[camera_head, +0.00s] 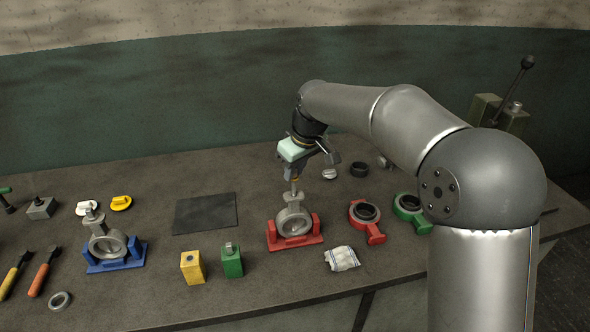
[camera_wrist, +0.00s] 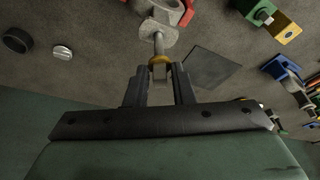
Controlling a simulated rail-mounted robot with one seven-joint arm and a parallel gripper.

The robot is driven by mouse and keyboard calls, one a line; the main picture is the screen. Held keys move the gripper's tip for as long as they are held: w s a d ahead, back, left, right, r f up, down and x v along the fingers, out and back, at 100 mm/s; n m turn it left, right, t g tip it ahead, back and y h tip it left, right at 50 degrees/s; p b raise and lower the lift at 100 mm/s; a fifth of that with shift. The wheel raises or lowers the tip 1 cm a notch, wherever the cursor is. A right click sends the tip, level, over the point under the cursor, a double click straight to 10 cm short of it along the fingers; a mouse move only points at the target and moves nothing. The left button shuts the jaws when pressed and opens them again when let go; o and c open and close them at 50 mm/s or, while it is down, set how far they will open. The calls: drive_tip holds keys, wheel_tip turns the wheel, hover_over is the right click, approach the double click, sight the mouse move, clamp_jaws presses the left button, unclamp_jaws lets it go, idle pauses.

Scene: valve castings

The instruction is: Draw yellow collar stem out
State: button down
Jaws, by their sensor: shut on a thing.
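The yellow collar stem (camera_wrist: 158,45) is a thin grey rod with a yellow ring, seen upright from above in the wrist view. My gripper (camera_wrist: 159,72) is shut on its upper end, right at the yellow collar. In the head view the stem (camera_head: 294,187) runs down from my gripper (camera_head: 293,174) to the top of a grey valve casting (camera_head: 281,222). Its lower end is hidden at the casting's neck, so I cannot tell how deep it sits. The casting stands in a red cradle (camera_head: 297,244).
A blue cradle (camera_head: 117,266) holds another valve casting at left. A dark mat (camera_head: 206,213) lies bare between them. Yellow (camera_head: 193,268) and green (camera_head: 232,262) blocks stand in front. Red (camera_head: 376,236) and green (camera_head: 411,214) ring parts and a cloth (camera_head: 341,258) lie at right.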

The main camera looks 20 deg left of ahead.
drive_tip(key=shift+r+p, duration=1.35)
drive_tip(key=shift+r, duration=0.65)
drive_tip(key=shift+f, duration=0.1)
drive_tip(key=w+d+f+m+t+h+b, duration=0.15)
drive_tip(key=d+f+m, duration=0.25)
drive_tip(key=d, duration=0.9)
drive_tip(key=w+d+f+m+h, duration=0.1)
drive_tip(key=w+d+f+m, duration=0.3)
drive_tip(key=d, duration=0.8)
drive_tip(key=w+d+f+m+h+b, duration=0.1)
drive_tip(key=d+f+m, duration=0.3)
drive_tip(key=d, duration=0.9)
drive_tip(key=s+d+f+m, duration=0.3)
drive_tip(key=s+d+f, duration=0.15)
drive_tip(key=d, duration=0.25)
drive_tip(key=s+a+f+n+p, duration=0.2)
drive_tip(key=s+a+f+n, duration=0.1)
drive_tip(key=s+a, duration=0.1)
drive_tip(key=shift+s+a+f, duration=0.2)
drive_tip(key=shift+s, duration=0.1)
drive_tip(key=shift+y, duration=0.25)
